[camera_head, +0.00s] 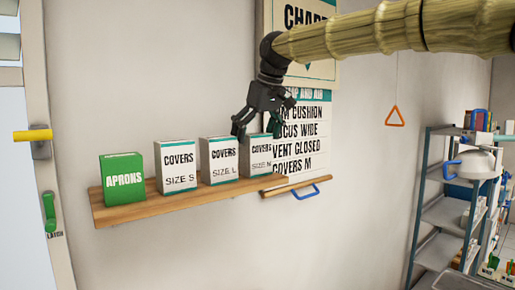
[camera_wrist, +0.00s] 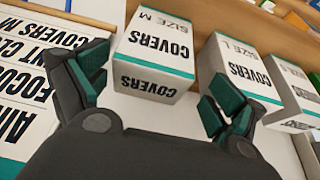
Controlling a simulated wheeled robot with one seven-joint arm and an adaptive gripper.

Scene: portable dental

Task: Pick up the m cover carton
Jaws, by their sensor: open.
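The size M covers carton (camera_head: 262,158) is white with a teal top band and stands at the right end of the wooden shelf (camera_head: 150,210). In the head view my gripper partly covers its upper part. In the wrist view the M carton (camera_wrist: 155,52) appears upside down, just beyond and between my fingers, its "SIZE M" lettering readable. My gripper (camera_head: 256,132) is open and empty, and it also shows in the wrist view (camera_wrist: 155,95). The size L carton (camera_head: 220,160) stands left of the M carton, with a narrow gap, and shows on the right in the wrist view (camera_wrist: 240,70).
The size S carton (camera_head: 178,167) and the green aprons box (camera_head: 122,178) stand further left on the shelf. A wall sign (camera_head: 298,135) is behind my gripper. A rail with a blue handle (camera_head: 303,192) is below right. A metal rack (camera_head: 440,210) stands at far right.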

